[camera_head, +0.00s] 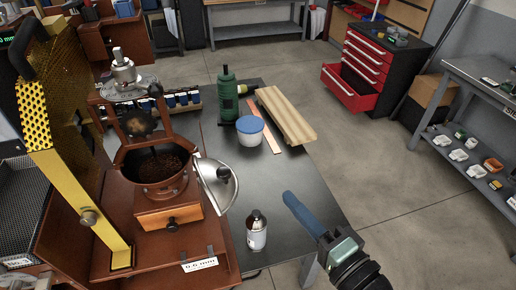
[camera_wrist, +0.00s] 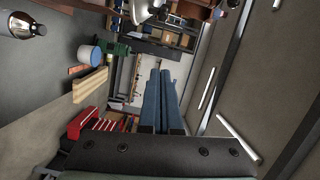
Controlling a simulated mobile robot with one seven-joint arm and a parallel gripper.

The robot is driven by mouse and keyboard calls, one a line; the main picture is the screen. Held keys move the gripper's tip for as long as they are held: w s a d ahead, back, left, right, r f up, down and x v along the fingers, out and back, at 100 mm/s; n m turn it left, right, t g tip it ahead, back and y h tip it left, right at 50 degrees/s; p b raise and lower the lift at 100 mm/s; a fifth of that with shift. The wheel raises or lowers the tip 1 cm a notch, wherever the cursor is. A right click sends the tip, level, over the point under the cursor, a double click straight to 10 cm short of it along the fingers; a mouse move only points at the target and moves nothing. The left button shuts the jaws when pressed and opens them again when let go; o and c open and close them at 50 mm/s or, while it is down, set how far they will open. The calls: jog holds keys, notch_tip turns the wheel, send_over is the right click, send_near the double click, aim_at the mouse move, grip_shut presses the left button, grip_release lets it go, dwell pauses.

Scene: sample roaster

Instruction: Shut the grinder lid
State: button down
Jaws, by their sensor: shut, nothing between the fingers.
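The grinder (camera_head: 165,185) stands at the left in the head view, with a brown body, a round bowl of dark coffee and a wooden drawer. Its silver domed lid (camera_head: 216,185) with a dark knob hangs open, tilted down at the bowl's right side. My gripper (camera_head: 289,197) is in the lower right of the head view, to the right of the lid and apart from it. Its blue fingers are together and empty. They also show in the wrist view (camera_wrist: 158,75). A silver piece at the top of the wrist view may be the lid; I cannot tell.
A blue-lidded white tub (camera_head: 250,130), a green bottle-shaped object (camera_head: 227,95) and a wooden block (camera_head: 285,117) stand behind. The tabletop (camera_head: 300,170) is clear right of the lid. A red drawer cabinet (camera_head: 362,70) stands farther back.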

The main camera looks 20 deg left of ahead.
aim_at(213, 170)
jog(key=w+a+p, duration=0.4)
jog(key=a, duration=0.6)
jog(key=shift+a+f, duration=0.4)
jog(key=shift+f, duration=0.05)
